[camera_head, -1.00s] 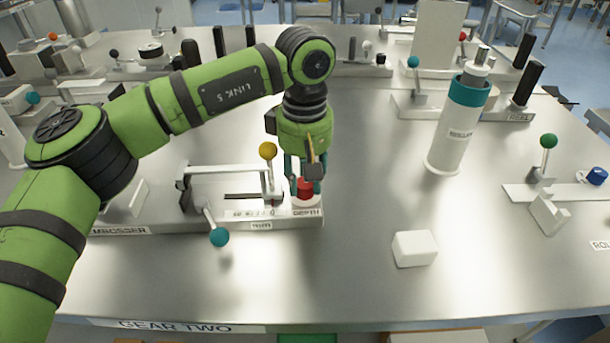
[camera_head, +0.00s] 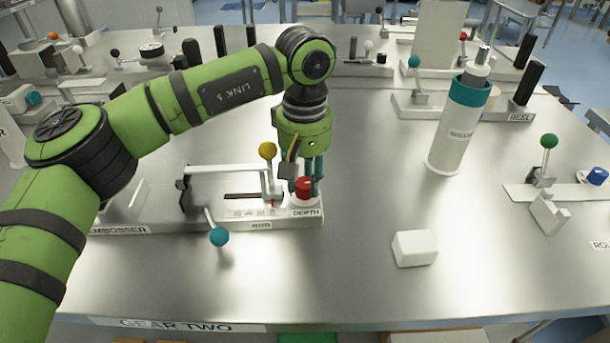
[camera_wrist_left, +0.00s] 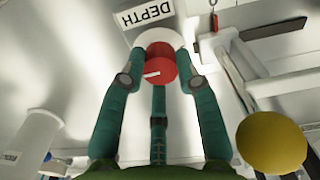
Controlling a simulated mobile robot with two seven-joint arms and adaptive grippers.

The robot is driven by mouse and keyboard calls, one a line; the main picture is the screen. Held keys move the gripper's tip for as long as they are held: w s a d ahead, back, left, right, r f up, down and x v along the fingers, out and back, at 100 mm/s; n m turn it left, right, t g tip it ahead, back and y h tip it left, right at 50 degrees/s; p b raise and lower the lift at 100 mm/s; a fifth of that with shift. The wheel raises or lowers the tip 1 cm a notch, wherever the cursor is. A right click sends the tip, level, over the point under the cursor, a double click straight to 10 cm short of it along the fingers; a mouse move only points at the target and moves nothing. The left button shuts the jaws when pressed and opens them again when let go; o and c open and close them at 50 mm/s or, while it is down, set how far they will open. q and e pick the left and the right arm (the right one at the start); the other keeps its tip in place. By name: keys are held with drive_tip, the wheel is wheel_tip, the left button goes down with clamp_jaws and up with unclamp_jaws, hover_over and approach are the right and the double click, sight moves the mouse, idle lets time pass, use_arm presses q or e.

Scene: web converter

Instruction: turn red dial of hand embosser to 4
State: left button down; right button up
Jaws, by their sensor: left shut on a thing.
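The hand embosser (camera_head: 210,215) stands at the front left of the steel table, with a scale, a yellow-knobbed lever (camera_head: 267,151) and a teal-knobbed lever (camera_head: 219,237). Its red dial (camera_head: 304,184) sits at the right end behind the DEPTH label (camera_head: 306,212). My left gripper (camera_head: 303,180) points down over the dial and is shut on it. In the left wrist view the fingers (camera_wrist_left: 163,75) lie around the red dial (camera_wrist_left: 160,64), which has a white mark pointing sideways. The scale's figures are too small to read. My right gripper is not in view.
A white block (camera_head: 414,248) lies to the right of the embosser. A white cylinder with a teal band (camera_head: 459,125) stands farther back right. A green-knobbed lever (camera_head: 547,143) is at the right edge. The table between is clear.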

use_arm(q)
drive_tip(key=c, duration=0.9)
unclamp_jaws()
